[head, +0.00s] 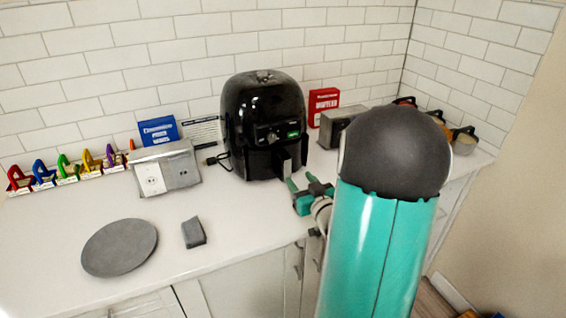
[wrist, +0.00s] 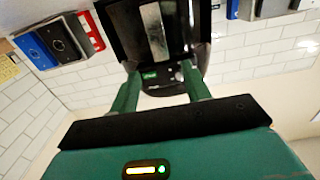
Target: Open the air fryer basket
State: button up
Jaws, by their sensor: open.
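The black air fryer (head: 264,105) stands upright on the white counter against the tiled wall. Its basket front (head: 258,163) looks flush with the body, and the basket handle (head: 291,158) juts out towards me. My gripper (head: 300,180) is open, with its green fingers just in front of and a little below the handle. In the wrist view the two fingers of my gripper (wrist: 160,72) are spread apart. The black air fryer (wrist: 120,25) fills the space beyond them. Whether the fingers touch the handle is unclear, and nothing appears gripped.
A grey outlet box (head: 166,168) and a blue box (head: 158,131) stand left of the fryer. A red box (head: 323,105) and a metallic appliance (head: 342,127) are to its right. A grey plate (head: 119,247) and a small grey block (head: 193,233) lie on the front counter.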

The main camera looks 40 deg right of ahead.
aim_at(288, 164)
jog(key=x, duration=1)
jog(key=shift+c, duration=0.2)
grip_shut()
